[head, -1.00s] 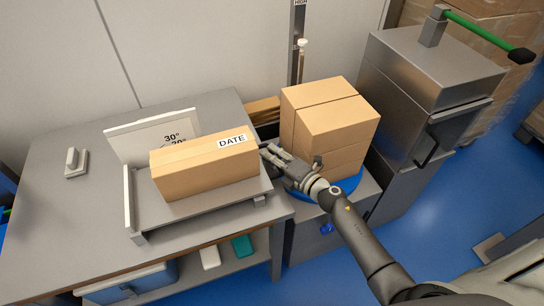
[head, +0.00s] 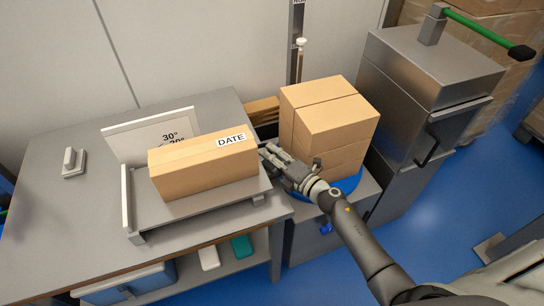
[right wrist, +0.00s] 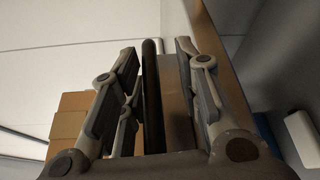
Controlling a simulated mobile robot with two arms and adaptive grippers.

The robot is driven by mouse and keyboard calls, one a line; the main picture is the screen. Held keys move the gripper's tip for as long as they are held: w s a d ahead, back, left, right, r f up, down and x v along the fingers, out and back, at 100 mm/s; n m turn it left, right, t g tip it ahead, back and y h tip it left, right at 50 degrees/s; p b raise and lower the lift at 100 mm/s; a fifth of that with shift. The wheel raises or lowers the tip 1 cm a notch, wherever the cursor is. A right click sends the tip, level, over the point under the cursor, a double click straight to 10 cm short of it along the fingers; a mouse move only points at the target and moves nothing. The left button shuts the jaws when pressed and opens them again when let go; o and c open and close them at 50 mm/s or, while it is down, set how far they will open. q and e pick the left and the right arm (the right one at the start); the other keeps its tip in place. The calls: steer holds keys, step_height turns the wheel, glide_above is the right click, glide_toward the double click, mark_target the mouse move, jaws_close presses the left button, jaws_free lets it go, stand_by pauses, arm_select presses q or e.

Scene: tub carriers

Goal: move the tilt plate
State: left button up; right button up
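The tilt plate (head: 200,210) is a grey metal plate with a raised left lip, lying on the grey table. A long tan carton (head: 203,170) labelled DATE rests on it. A white angle panel (head: 125,141) marked 30° stands behind it. My right gripper (head: 267,153) is at the plate's right edge, beside the carton's right end. In the right wrist view its two fingers (right wrist: 158,60) are apart, with a dark upright bar (right wrist: 152,100) between them; I see no clear contact on both sides. My left gripper is out of view.
Stacked cartons (head: 337,115) on a blue round base (head: 346,187) stand close right of my right gripper. A steel cabinet (head: 420,100) with a green-handled lever is farther right. A small grey block (head: 74,162) sits at the table's left, where the top is mostly bare.

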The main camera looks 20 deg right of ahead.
steer(key=v, duration=1.2)
stand_by(0.3)
